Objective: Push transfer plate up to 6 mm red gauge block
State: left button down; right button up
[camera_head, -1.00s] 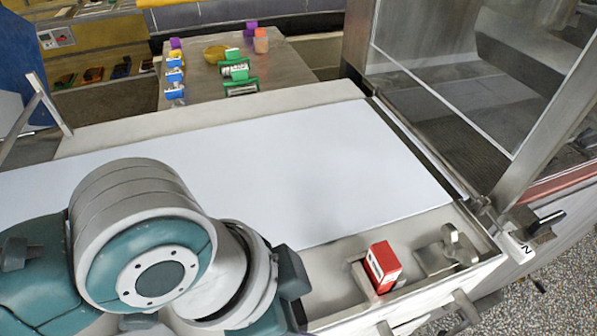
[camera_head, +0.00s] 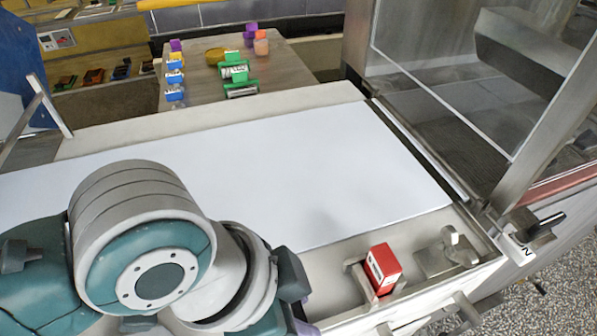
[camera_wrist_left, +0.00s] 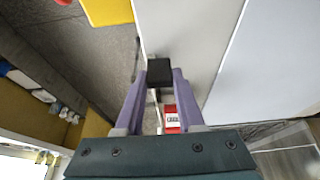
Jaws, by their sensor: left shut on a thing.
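The red gauge block (camera_head: 383,268) with a white label stands in a metal holder on the rail at the front right; its red face also shows in the left wrist view (camera_wrist_left: 171,117). My left gripper (camera_wrist_left: 161,78) has its two purple fingers shut on a black block (camera_wrist_left: 160,70). In the head view my wrist hides most of that gripper; only a bit of purple shows at the bottom edge. A large pale flat surface (camera_head: 270,170) lies behind the rail. I cannot tell which part is the transfer plate. My right gripper is out of view.
A metal clamp (camera_head: 447,255) is just right of the red block. A clear panel frame (camera_head: 490,110) stands at the right. A table (camera_head: 205,85) with small coloured items is behind. The pale surface is clear.

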pick_arm(q)
jog(key=shift+w+d+r+p, duration=0.1)
jog(key=shift+d+p, duration=0.25)
jog(key=c, duration=0.5)
grip_release()
jog(key=p+v, duration=0.1)
jog(key=v, duration=0.8)
jog(key=shift+r, duration=0.35)
